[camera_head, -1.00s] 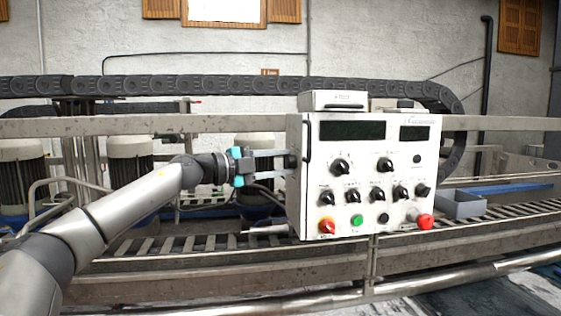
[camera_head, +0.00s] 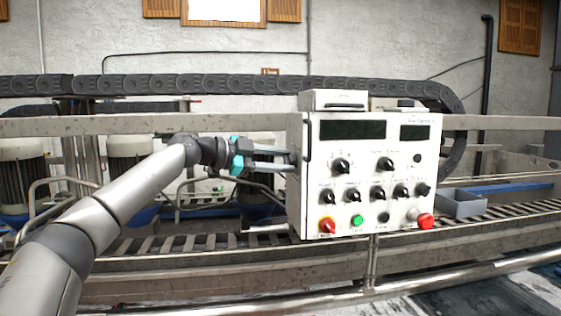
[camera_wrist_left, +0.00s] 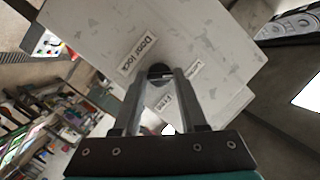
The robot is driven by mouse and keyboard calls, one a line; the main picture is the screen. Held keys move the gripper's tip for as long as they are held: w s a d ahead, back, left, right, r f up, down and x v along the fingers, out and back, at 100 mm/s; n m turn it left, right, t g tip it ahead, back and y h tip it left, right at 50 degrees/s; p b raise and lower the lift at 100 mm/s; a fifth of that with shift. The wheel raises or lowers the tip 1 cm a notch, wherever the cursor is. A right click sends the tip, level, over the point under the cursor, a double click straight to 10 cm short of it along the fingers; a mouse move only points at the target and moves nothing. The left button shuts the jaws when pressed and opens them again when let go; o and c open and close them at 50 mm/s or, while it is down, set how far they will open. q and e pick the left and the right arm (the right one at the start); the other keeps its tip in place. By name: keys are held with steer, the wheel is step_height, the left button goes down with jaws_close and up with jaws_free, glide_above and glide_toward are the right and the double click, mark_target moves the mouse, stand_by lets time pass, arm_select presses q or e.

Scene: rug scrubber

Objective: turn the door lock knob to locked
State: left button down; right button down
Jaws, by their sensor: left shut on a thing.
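The door lock knob (camera_wrist_left: 159,71) is a small black knob on the side face of the white control box (camera_wrist_left: 100,40), beside a label reading "Door lock". My left gripper (camera_wrist_left: 160,76) is shut on the knob, one finger on each side of it. In the head view my left gripper (camera_head: 290,161) reaches in from the left to the left side of the control box (camera_head: 310,215). The knob is hidden there by the fingers and the box edge. My right gripper is in neither view.
The box front carries several black knobs, a green button (camera_head: 357,220) and red buttons (camera_head: 426,221). A metal rail (camera_head: 220,126) and a black cable chain (camera_head: 230,85) run behind. A roller conveyor (camera_head: 190,245) lies below. A grey bin (camera_head: 462,204) stands to the right.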

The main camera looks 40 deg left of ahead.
arm_select(q)
steer(key=shift+d+f, duration=0.15)
steer(key=shift+f, duration=0.1)
steer(key=c, duration=0.5)
jaws_free()
steer(key=shift+r, duration=0.1)
steer(key=shift+s, duration=0.1)
steer(key=b+v, duration=0.6)
steer(key=v, duration=0.9)
steer(key=shift+r, duration=0.15)
